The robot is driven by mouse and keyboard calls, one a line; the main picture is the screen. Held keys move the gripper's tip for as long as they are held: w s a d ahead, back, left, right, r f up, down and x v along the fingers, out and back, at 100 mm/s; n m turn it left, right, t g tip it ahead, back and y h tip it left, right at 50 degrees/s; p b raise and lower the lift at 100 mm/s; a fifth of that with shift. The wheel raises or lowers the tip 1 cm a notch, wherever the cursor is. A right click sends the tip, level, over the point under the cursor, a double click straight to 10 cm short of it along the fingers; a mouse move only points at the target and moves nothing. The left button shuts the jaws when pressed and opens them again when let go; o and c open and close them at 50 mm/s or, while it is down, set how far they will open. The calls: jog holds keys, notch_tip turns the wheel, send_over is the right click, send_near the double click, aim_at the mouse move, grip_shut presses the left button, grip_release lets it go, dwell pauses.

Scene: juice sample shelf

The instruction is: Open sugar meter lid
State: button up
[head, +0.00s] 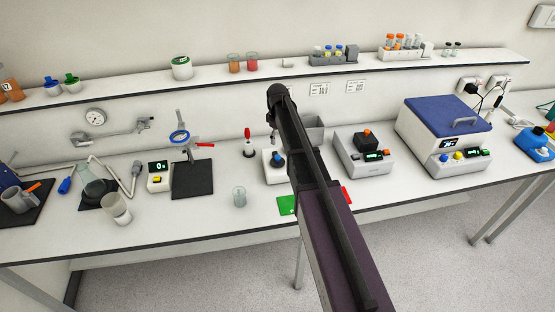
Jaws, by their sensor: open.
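The sugar meter is not labelled, so I cannot tell for certain which device it is. A grey device (372,163) with a green display, small buttons and a black block on top stands on the bench right of my arm. A white device (275,173) with a blue knob stands left of my arm, partly hidden by it. A larger white box (428,157) with a closed blue lid (447,121) and a grey handle stands further right. My dark arm reaches up across the middle of the view. Its gripper cannot be made out.
A glass beaker (239,197) stands near the front edge, with a green card (287,205) to its right. A stand on a black mat (192,184) and a small scale (158,181) are on the left. A shelf (220,79) with cups and tube racks runs behind.

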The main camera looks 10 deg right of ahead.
aim_at(278, 156)
jog(key=shift+f+b, duration=4.55)
jog(key=shift+f, duration=0.25)
